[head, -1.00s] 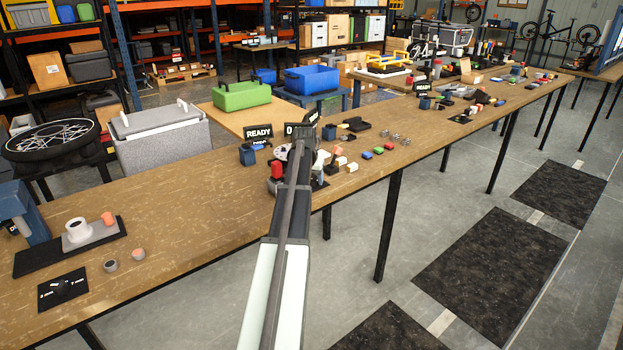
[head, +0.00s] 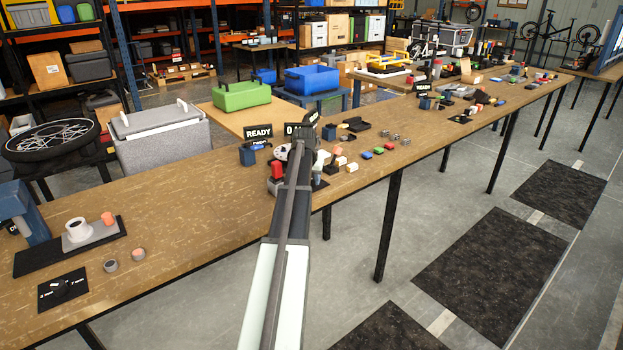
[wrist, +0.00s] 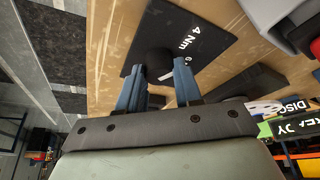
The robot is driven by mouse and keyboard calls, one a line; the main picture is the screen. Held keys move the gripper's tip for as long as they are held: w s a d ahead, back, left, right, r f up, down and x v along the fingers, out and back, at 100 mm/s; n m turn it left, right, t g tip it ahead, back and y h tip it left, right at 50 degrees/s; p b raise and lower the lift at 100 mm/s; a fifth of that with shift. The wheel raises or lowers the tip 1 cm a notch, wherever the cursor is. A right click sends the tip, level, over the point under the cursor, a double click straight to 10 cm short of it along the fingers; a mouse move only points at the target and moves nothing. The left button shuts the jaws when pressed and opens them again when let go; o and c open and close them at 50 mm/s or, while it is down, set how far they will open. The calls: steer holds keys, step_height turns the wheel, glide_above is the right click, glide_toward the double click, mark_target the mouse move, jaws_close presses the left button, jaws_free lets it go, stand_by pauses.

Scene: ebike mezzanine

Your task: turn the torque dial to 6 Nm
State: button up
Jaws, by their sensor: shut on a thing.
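The torque dial is a dark round knob (wrist: 155,62) on a black plate (wrist: 198,22) in the wrist view. White lettering "4 Nm" shows on the plate beside the knob, and a partly hidden "6" is close to it. My gripper (wrist: 160,75) has its two blue fingers on either side of the knob, shut on it. The knob's pointer is hidden, so its exact setting cannot be read. In the head view my arm hides the dial, and only a dark edge of the plate shows beside the arm.
A READY sign (head: 258,132) and a red-topped object (head: 277,170) stand close to my arm. Small coloured blocks (head: 365,155) lie to its right. Another dial plate (head: 62,290) lies at the front left. The bench (head: 180,215) left of my arm has bare room.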

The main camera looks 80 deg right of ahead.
steer(key=shift+w+d+m+g+y, duration=0.1)
steer(key=shift+m+g+y, duration=0.3)
steer(key=shift+m, duration=1)
steer(key=shift+w+m+g+y, duration=0.1)
steer(key=shift+m+g, duration=0.5)
steer(key=shift+m, duration=0.8)
steer(key=o, duration=1)
steer(key=shift+o, duration=0.2)
steer(key=v, duration=1.3)
steer(key=shift+r, duration=0.4)
steer(key=shift+w, duration=0.1)
